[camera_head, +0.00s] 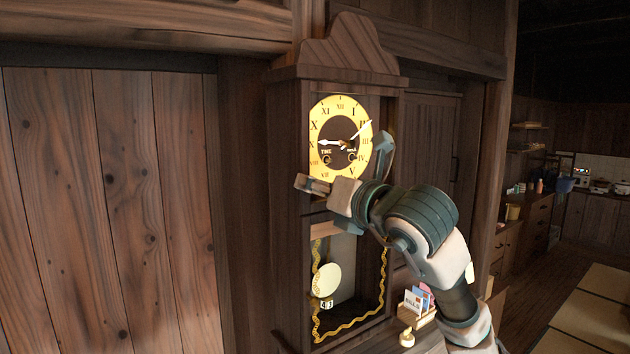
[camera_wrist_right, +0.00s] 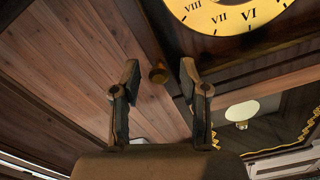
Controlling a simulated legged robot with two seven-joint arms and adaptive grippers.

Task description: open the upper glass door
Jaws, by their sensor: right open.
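A tall dark wooden clock (camera_head: 285,150) stands against the wall, with a yellow dial (camera_head: 328,110) behind its upper door. The dial's lower part also shows in the right wrist view (camera_wrist_right: 225,17). The upper door looks closed; its glass is hard to make out. A small round brass knob (camera_wrist_right: 158,73) shows in the right wrist view on the dark frame left of the dial. My right gripper (camera_head: 342,158) is open in front of the dial's lower part. In the wrist view its fingers (camera_wrist_right: 160,66) lie either side of the knob, not shut on it. My left gripper is out of view.
The clock's lower section holds a round pendulum (camera_head: 327,279) and gold wavy trim (camera_head: 350,325). A letter holder marked BILLS (camera_head: 413,302) and a small brass object (camera_head: 407,337) stand right of it. Plank wall (camera_head: 110,200) lies left; open floor lies right.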

